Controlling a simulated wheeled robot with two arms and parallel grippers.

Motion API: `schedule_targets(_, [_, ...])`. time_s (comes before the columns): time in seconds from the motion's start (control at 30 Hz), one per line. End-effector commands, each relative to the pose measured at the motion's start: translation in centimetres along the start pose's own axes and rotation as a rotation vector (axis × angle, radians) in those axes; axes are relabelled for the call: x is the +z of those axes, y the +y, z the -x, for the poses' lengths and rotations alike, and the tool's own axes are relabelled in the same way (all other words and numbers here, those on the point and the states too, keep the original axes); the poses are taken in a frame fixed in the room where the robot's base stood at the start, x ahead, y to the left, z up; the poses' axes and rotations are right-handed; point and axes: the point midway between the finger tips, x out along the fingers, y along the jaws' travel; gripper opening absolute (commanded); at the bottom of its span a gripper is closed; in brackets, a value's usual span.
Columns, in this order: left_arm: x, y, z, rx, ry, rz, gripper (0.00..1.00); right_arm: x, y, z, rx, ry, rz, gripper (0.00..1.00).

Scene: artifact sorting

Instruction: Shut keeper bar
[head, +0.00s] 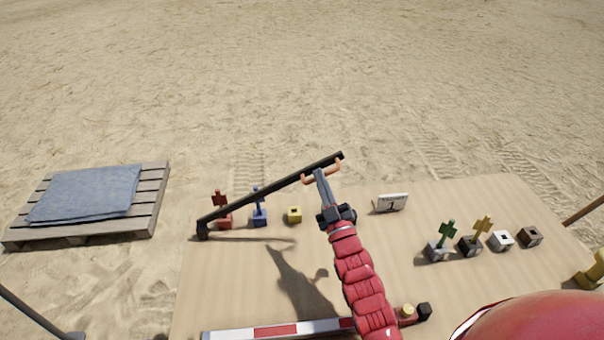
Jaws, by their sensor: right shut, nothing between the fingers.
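A long black bar (262,190), which I take for the keeper bar, slants up to the right over the table. Its lower left end meets a short black post (203,229); its far end stands free. A copper-coloured handle piece (335,166) shows near the free end. My right gripper (319,173) reaches up from the front, shut and empty, its tips at this copper piece. I cannot tell whether they touch. My left gripper is not in view.
On the wooden table (400,290), red (222,218), blue (259,216) and yellow (294,214) blocks stand behind and below the bar. A numbered sign (390,203) and several blocks (468,245) are to the right. A red-and-white strip (275,331) lies at the front.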

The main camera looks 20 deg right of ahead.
Motion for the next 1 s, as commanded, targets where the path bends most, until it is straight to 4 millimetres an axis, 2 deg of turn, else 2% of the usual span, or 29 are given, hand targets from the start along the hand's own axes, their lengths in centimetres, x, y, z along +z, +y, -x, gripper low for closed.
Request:
schedule_targets(0.03, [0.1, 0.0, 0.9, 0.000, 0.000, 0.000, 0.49, 1.2, -0.2, 0.6, 0.011, -0.002, -0.020, 0.00])
schedule_targets(0.1, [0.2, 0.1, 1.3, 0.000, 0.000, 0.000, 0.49, 2.2, -0.2, 1.0, 0.022, -0.004, -0.043, 0.00])
schedule_targets(0.3, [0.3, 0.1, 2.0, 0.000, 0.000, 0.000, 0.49, 3.5, -0.2, 1.7, 0.042, -0.002, -0.084, 0.00])
schedule_targets(0.83, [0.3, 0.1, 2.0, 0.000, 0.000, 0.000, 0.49, 3.7, -0.1, 1.8, 0.047, -0.001, -0.094, 0.00])
schedule_targets(1.0, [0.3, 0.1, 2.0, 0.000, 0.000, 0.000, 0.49, 3.1, 0.1, 0.9, 0.047, 0.000, -0.094, 0.00])
